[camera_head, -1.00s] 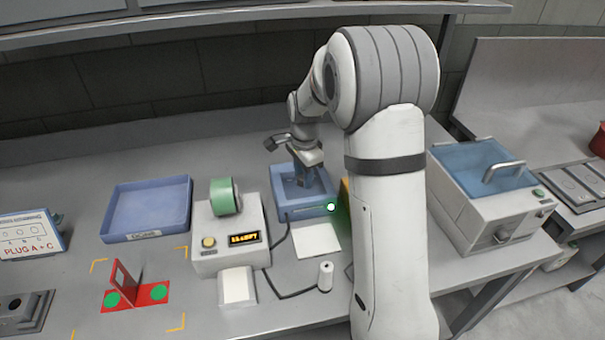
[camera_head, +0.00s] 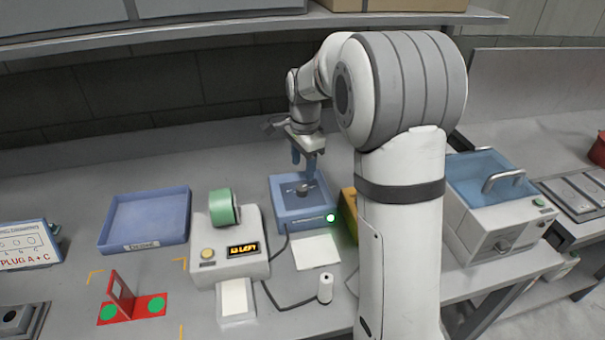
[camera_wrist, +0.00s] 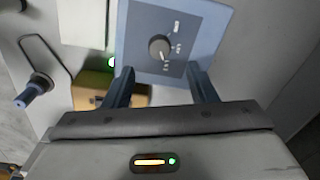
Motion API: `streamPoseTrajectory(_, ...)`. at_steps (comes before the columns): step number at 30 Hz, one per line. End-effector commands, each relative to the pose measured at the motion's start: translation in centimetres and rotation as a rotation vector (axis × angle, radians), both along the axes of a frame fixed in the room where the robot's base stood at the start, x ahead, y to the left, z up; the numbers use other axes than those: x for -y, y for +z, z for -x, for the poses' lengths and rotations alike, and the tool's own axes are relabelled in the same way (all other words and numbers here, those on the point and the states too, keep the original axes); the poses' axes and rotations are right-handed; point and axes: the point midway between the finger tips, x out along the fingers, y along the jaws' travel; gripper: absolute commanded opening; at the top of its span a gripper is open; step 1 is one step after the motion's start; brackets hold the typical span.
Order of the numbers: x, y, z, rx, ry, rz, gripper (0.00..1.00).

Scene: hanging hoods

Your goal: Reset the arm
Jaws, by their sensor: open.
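My gripper (camera_head: 305,163) is open and empty, raised above the blue box (camera_head: 290,215) with the grey panel on the bench. A dark round knob (camera_wrist: 160,46) sits on the grey panel of that box in the wrist view, between and beyond my two fingertips (camera_wrist: 162,74). The fingers appear apart from the knob. A green light (camera_head: 330,218) glows at the box's front right corner.
A label printer (camera_head: 228,262) with a green roll stands left of the box, and an empty blue tray (camera_head: 146,242) lies farther left. A red stand (camera_head: 133,308) is at front left. A blue-lidded bath (camera_head: 490,215) stands right of my arm. A shelf (camera_head: 250,23) hangs above.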

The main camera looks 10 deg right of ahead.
Motion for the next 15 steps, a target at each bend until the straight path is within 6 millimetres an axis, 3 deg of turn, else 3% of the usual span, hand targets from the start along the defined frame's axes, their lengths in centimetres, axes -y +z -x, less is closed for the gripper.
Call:
streamPoseTrajectory(12, 0.0, 0.3, 0.0, -0.001, 0.0, 0.0, 0.52)
streamPoseTrajectory(15, 0.0, 1.1, 1.2, 0.011, 0.051, 0.004, 0.52)
